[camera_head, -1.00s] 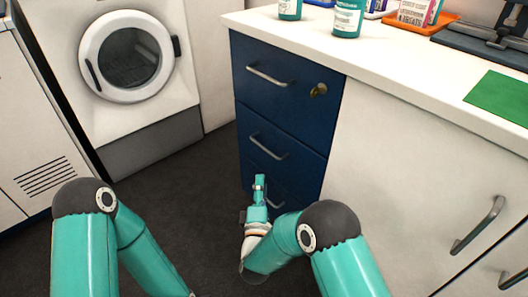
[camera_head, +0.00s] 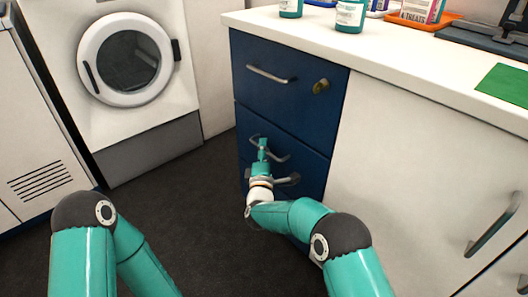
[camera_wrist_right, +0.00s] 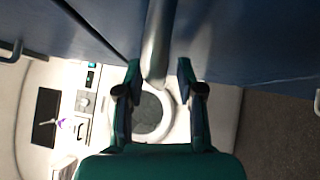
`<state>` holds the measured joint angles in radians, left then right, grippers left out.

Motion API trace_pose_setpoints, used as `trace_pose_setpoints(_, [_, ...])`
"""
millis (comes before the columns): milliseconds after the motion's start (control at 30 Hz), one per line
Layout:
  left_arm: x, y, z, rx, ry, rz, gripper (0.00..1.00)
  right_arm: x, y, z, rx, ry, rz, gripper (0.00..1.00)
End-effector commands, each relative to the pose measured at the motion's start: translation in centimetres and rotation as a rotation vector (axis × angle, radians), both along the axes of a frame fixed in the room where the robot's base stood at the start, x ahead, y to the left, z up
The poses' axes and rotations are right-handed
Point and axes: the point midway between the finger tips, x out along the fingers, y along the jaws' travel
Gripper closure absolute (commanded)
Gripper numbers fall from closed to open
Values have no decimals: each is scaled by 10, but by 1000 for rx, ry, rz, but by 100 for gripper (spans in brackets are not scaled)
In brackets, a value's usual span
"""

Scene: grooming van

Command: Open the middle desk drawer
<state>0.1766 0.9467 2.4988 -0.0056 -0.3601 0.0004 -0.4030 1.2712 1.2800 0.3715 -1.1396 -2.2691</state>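The middle drawer (camera_head: 312,160) is the centre one of the blue drawers under the worktop and looks shut. Its grey bar handle (camera_head: 283,157) is partly hidden by my right gripper (camera_head: 264,146), which is right at it. In the right wrist view, the handle (camera_wrist_right: 158,40) runs between the two fingertips of my right gripper (camera_wrist_right: 159,70). The fingers are open, with a gap visible on each side of the bar. My left arm (camera_head: 82,245) hangs at lower left, and its gripper is out of view.
The top drawer (camera_head: 310,105) has a handle (camera_head: 268,75) and a brass lock (camera_head: 321,86). A white cabinet (camera_head: 410,170) stands to the right. A washer-like machine (camera_head: 128,60) is at back left. Dark floor (camera_head: 190,210) is free left of the drawers.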

Motion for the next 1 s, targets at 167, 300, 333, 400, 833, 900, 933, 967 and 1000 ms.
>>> trace_pose_setpoints(167, [0,0,0,0,0,0,17,0,0,0,0,1,0,63])
trace_pose_setpoints(300, [0,0,0,0,0,0,17,0,0,0,0,0,0,81])
trace_pose_setpoints(333, [0,0,0,0,0,0,17,0,0,0,0,0,0,86])
trace_pose_setpoints(400, [0,0,0,0,0,0,17,0,0,0,1,1,0,98])
trace_pose_setpoints(833, [0,0,0,0,0,0,17,-1,0,-2,0,4,-1,100])
trace_pose_setpoints(900, [0,0,1,0,0,0,17,-1,-1,-2,0,5,-4,100])
trace_pose_setpoints(933, [0,0,1,0,0,0,17,-2,-2,-2,0,5,-6,100])
trace_pose_setpoints(967, [0,0,2,0,0,0,17,-2,-2,-2,0,5,-7,100])
trace_pose_setpoints(1000, [0,0,3,0,0,0,17,-4,-3,-2,-1,6,-11,100])
